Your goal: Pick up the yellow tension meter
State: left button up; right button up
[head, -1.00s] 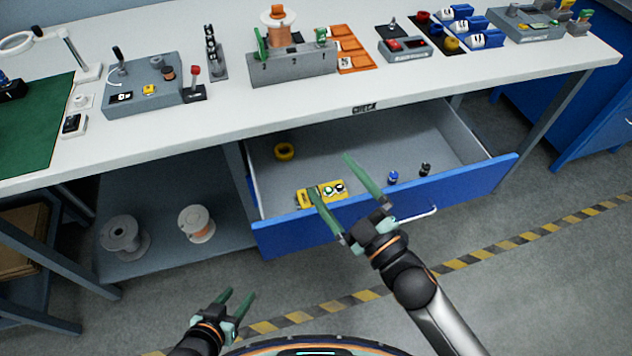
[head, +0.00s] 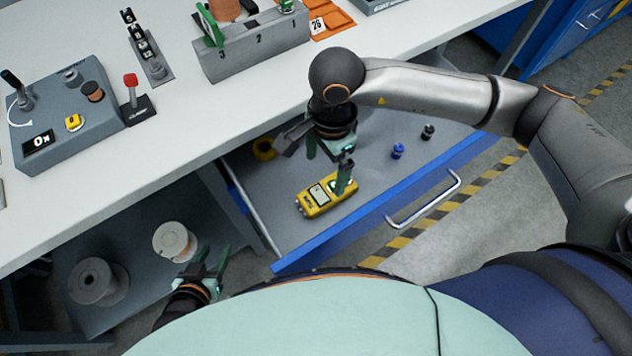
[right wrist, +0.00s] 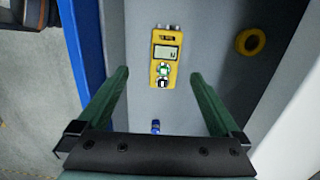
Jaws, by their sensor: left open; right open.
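The yellow tension meter (head: 318,198) lies in the open blue drawer, near its front wall. It has a grey display and a few buttons; in the right wrist view the meter (right wrist: 163,58) lies beyond the fingertips, roughly centred between them. My right gripper (head: 330,172) is over the drawer, pointing down, with one finger overlapping the meter's right end in the head view. In the right wrist view its green fingers (right wrist: 158,80) are spread wide with nothing between them in grip. My left gripper (head: 212,262) is open and empty, low at the left near the shelf.
In the drawer are a yellow ring (head: 264,149), a blue small item (head: 398,151) and a black one (head: 428,132). The drawer's blue front (head: 375,210) and the white bench top (head: 190,120) bound the space. Spools (head: 98,282) sit on the lower shelf.

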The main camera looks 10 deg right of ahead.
jog(key=d+f, duration=0.1)
send_over(327, 190)
jog(key=f, duration=0.7)
jog(key=shift+s+f, duration=0.1)
jog(key=shift+s, duration=0.15)
jog(key=shift+w+d+f, duration=0.1)
jog(key=shift+w+f, duration=0.05)
jog(key=shift+f, duration=1.15)
jog(key=shift+w+f, duration=0.1)
jog(key=shift+f, duration=1.2)
grip_shut()
